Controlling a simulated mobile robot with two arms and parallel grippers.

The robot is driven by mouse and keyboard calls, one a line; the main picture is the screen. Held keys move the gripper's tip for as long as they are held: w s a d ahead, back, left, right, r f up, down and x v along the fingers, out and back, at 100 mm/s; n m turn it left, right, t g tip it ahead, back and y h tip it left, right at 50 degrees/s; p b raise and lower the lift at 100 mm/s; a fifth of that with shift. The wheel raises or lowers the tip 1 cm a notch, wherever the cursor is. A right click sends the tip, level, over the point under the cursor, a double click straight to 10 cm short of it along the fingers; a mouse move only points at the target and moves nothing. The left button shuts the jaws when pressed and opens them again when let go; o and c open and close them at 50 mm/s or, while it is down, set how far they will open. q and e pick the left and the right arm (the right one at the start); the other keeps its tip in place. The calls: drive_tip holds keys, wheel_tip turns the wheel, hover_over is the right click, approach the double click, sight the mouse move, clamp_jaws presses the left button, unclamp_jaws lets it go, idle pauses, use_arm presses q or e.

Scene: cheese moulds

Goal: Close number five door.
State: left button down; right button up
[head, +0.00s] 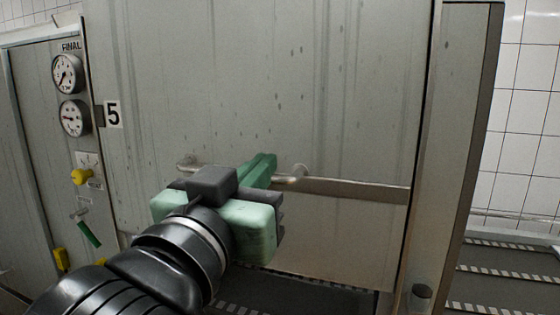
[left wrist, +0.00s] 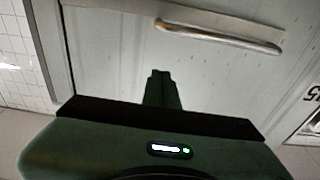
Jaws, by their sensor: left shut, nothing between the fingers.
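The number five door (head: 270,90) is a large grey metal panel with dark specks, beside a "5" label (head: 113,114). A dark surface with striped edges shows below its lower edge. A horizontal metal handle bar (head: 290,180) runs across its lower part. My left gripper (head: 266,160), black and green, is in front of the door and hides part of the bar. In the left wrist view its fingers (left wrist: 160,75) are together and empty, pointing at the panel. The handle (left wrist: 220,35) shows apart from them there. I cannot tell whether the fingertips touch the door. My right gripper is out of view.
A control panel on the left has two gauges (head: 67,75), a yellow knob (head: 81,176) and a green lever (head: 89,235). A metal post (head: 455,150) stands right of the door. A dark striped surface (head: 505,265) lies beyond it before a white tiled wall (head: 525,110).

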sight(281, 164)
use_arm(q)
drive_tip(key=p+x, duration=0.3)
drive_tip(key=x, duration=0.5)
drive_tip(key=shift+w+d+r+p, duration=0.1)
drive_tip(key=shift+w+p, duration=0.2)
drive_tip(key=shift+w, duration=0.05)
drive_tip(key=f, duration=0.2)
drive_tip(key=s+f, duration=0.1)
drive_tip(key=f, duration=0.1)
drive_tip(key=shift+s+a+p, duration=0.2)
drive_tip(key=shift+p, duration=0.15)
drive_tip(key=shift+w+d, duration=0.1)
drive_tip(key=shift+w, duration=0.05)
drive_tip(key=shift+f, duration=0.15)
